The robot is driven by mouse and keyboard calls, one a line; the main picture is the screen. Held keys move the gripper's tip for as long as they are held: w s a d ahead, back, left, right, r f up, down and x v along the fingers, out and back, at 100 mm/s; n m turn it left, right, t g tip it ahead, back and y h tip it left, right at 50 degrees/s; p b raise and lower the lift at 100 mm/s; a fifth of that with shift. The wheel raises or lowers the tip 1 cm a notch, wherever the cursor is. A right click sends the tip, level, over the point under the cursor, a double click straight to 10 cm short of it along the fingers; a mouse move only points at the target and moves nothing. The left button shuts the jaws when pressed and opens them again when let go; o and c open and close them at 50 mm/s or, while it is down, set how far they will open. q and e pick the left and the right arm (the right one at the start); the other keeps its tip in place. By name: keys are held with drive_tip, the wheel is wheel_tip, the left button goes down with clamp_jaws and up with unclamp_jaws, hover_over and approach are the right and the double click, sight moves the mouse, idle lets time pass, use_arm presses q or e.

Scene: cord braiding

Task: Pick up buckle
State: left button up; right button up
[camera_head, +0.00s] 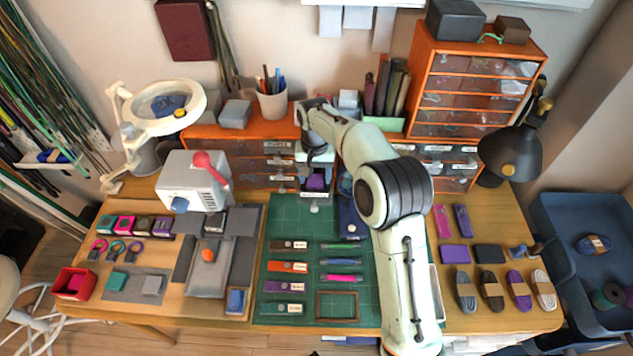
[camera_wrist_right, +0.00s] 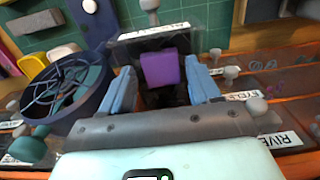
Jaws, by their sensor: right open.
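A purple block-like piece (camera_wrist_right: 160,70), which I take to be the buckle, sits in an open, labelled drawer (camera_wrist_right: 128,44) in the right wrist view. It also shows as a small purple patch (camera_head: 316,181) in the head view, below my right gripper (camera_head: 316,158). In the wrist view my right gripper (camera_wrist_right: 162,77) is open, with one blue finger on each side of the purple piece. I cannot tell whether the fingers touch it. The piece's underside is hidden in the dark drawer. My left gripper is not in view.
A dark blue round basket-like thing (camera_wrist_right: 68,88) is beside the left finger in the wrist view. Orange drawer units (camera_head: 240,143) stand behind the green mat (camera_head: 290,215), which holds several tags and cords. A grey machine (camera_head: 190,180) and lamp (camera_head: 510,155) stand either side.

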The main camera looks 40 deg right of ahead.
sight(315, 183)
wheel_tip(315, 183, down, 2)
drive_tip(key=shift+f, duration=0.1)
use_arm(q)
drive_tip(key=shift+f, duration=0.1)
use_arm(e)
drive_tip(key=c, duration=0.8)
drive_tip(key=shift+r, duration=0.2)
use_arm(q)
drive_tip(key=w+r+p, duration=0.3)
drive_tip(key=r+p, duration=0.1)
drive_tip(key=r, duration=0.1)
use_arm(e)
wheel_tip(315, 183, up, 20)
drive_tip(key=shift+f, duration=0.1)
